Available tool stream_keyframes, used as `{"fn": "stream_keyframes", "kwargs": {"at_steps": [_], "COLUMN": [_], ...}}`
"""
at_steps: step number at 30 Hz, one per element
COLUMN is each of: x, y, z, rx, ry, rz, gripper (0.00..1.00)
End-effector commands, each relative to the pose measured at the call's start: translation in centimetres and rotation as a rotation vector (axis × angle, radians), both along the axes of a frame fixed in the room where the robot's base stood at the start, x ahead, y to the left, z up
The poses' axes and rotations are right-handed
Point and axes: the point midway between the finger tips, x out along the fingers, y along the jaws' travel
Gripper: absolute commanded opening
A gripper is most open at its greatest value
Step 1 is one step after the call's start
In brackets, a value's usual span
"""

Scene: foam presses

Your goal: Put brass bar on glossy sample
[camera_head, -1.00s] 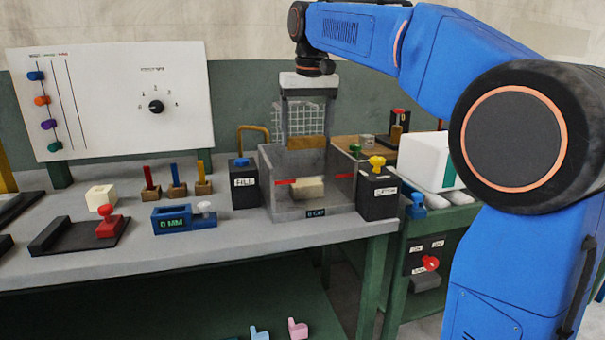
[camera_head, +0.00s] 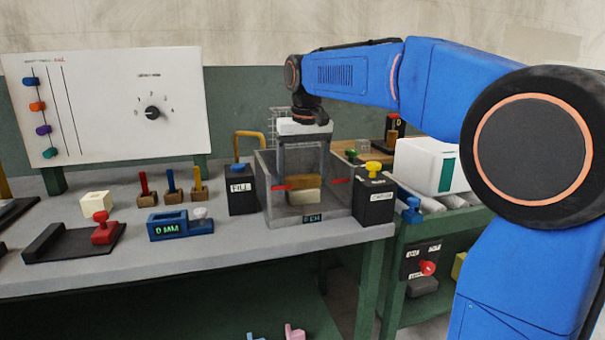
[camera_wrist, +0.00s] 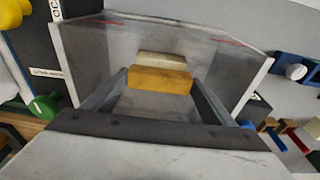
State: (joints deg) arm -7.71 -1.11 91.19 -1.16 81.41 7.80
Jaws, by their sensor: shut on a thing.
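My gripper (camera_head: 304,172) points down inside the clear-walled tank (camera_head: 342,206) and is shut on the brass bar (camera_head: 306,182), one finger at each end. The bar is level and also shows in the wrist view (camera_wrist: 160,79). A cream block (camera_head: 303,197), which looks like a sample, lies in the tank just below the bar; its far part shows beyond the bar in the wrist view (camera_wrist: 162,58). I cannot tell whether bar and block touch. Another cream block (camera_head: 96,204) sits on the bench at left. I cannot tell by surface which is glossy.
The tank walls stand close around my gripper. A FILL box (camera_head: 242,195) with a blue knob stands left of the tank, and a dark box (camera_head: 374,203) with a yellow knob right. A blue gauge (camera_head: 168,226) and a black press with red handle (camera_head: 100,232) lie left.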

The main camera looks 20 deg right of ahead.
Motion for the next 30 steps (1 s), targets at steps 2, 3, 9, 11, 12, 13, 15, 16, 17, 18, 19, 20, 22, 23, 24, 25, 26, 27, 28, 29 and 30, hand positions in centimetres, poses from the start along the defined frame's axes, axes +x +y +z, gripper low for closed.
{"fn": "stream_keyframes", "kwargs": {"at_steps": [2,3,9,11,12,13,15,16,17,18,19,20,22,23,24,25,26,27,28,29,30], "x": [0.0,0.0,0.0,0.0,0.0,0.0,0.0,0.0,0.0,0.0,0.0,0.0,0.0,0.0,-0.1,-0.2,-0.2,-0.3,-0.4,-0.5,-0.6], "y": [0.0,0.0,0.0,0.0,0.0,0.0,0.0,0.0,0.0,0.0,0.0,0.0,0.0,0.0,0.0,0.0,0.0,0.0,0.0,0.0,0.0], "z": [0.1,0.1,-0.2,-0.2,-0.2,-0.2,-0.2,-0.2,-0.1,-0.1,-0.1,0.1,0.5,0.9,1.3,1.7,2.2,3.0,3.5,4.1,4.9], "rx": [0.000,0.000,0.000,0.000,0.000,0.000,0.000,0.000,0.000,0.000,0.000,0.000,0.000,0.000,0.000,0.000,0.000,0.001,0.000,0.001,0.001], "ry": [-0.002,-0.002,-0.001,0.000,0.000,0.000,0.000,0.000,0.000,0.000,0.000,0.000,-0.001,-0.002,-0.003,-0.003,-0.002,-0.004,-0.003,-0.004,-0.003], "rz": [0.000,0.000,0.000,0.000,0.000,0.000,0.000,0.000,0.000,0.000,0.000,0.000,0.000,0.000,0.000,0.000,0.000,0.000,0.000,0.000,0.000], "gripper": [0.34,0.34,0.95,0.97,0.97,0.97,0.97,0.97,0.97,0.97,0.97,0.97,0.97,0.97,0.97,0.97,0.97,0.97,0.97,0.97,0.97]}}
